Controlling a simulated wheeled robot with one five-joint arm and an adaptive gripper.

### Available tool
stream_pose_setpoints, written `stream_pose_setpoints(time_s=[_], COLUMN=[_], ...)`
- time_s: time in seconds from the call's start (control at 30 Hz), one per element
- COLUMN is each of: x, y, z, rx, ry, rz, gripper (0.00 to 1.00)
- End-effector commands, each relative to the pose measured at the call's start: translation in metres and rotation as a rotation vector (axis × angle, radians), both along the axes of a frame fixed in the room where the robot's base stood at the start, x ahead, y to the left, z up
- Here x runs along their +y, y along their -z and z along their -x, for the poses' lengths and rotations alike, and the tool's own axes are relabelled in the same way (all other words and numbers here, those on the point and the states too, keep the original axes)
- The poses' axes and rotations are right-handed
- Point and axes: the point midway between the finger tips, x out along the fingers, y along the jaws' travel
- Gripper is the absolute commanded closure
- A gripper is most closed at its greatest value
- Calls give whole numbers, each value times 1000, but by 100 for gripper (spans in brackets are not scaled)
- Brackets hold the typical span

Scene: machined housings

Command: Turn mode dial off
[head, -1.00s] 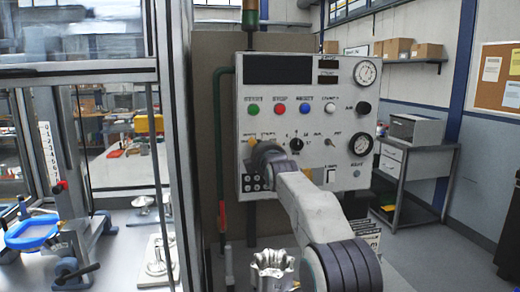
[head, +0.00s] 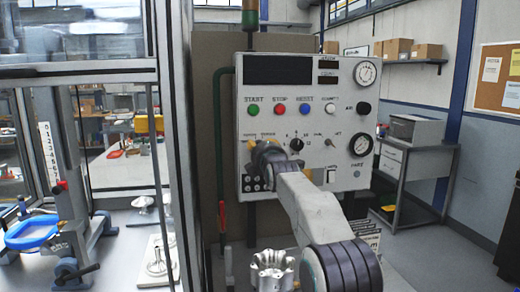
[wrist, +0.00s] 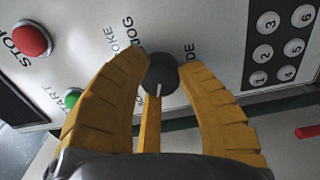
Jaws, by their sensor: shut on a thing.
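The mode dial (wrist: 161,72) is a round black knob with a white pointer line, in the middle of the wrist view. Letters ending in "DE" and the word "JOG" are printed beside it. My gripper (wrist: 163,66) has its yellow fingers shut on the dial from both sides. In the head view my gripper (head: 266,152) is against the lower left of the grey control panel (head: 345,100), and my own wrist hides the dial there.
Green (head: 254,110), red (head: 280,109), blue (head: 305,109) and white buttons sit above. A black selector (head: 296,144) is close on the right. A numbered keypad (wrist: 278,45) lies near the dial. A glass-sided enclosure stands on the left.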

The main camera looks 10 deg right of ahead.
Motion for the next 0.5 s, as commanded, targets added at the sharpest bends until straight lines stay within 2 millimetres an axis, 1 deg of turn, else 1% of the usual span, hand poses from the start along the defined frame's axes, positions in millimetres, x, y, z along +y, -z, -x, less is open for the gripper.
stream_pose_setpoints(time_s=[0.03,0.07,0.33,0.5], x=[-1,-1,0,0], y=[-2,-2,-1,-1], z=[0,0,0,0], rx=[-4,-4,-2,-2], ry=[2,2,1,0], rz=[1,1,0,-1], gripper=[65,62,38,38])
